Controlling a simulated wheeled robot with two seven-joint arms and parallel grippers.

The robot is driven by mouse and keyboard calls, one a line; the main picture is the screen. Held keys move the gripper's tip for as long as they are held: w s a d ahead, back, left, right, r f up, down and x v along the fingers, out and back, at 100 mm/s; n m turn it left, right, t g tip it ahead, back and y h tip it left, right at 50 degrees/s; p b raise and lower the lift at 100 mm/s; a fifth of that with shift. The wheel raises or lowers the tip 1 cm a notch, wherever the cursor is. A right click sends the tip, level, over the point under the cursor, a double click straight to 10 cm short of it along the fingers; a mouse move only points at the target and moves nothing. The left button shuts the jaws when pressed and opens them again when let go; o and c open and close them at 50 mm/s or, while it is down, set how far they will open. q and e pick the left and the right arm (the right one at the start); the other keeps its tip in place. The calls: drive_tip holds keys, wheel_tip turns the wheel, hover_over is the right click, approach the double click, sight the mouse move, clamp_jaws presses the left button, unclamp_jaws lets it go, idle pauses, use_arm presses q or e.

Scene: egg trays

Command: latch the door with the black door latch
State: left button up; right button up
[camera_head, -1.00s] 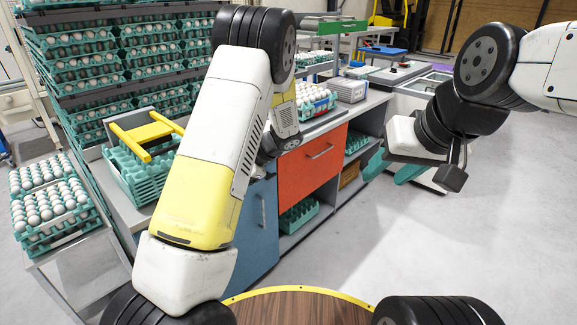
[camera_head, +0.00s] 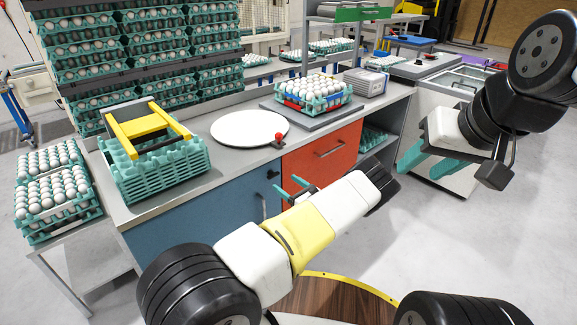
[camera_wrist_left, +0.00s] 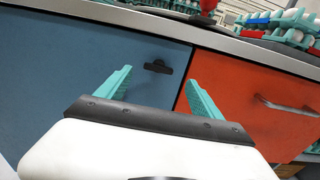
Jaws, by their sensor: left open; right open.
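The black door latch (camera_wrist_left: 158,67) sits near the top right corner of the blue door (camera_wrist_left: 70,70) in the left wrist view. It also shows in the head view as a small dark piece (camera_head: 272,174) on the blue door (camera_head: 205,208). The door looks closed, flush with the cabinet front. My left gripper (camera_head: 292,188) is open in front of the door. In the left wrist view its teal fingers (camera_wrist_left: 160,86) stand apart, with the latch between and beyond them, apparently untouched. My right gripper (camera_head: 428,165) is open and empty at the right, away from the cabinet.
A red drawer (camera_head: 322,150) with a bar handle adjoins the door. The grey counter (camera_head: 215,178) above carries a white round plate (camera_head: 250,128), a small red-knobbed part (camera_head: 279,138), an egg tray (camera_head: 305,106) and stacked teal trays (camera_head: 155,175). Open floor lies to the right.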

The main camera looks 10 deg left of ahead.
sight(275, 175)
use_arm(q)
drive_tip(key=x, duration=0.6)
drive_tip(key=shift+a, duration=0.1)
drive_tip(key=shift+c, duration=0.5)
drive_tip(key=c, duration=1.3)
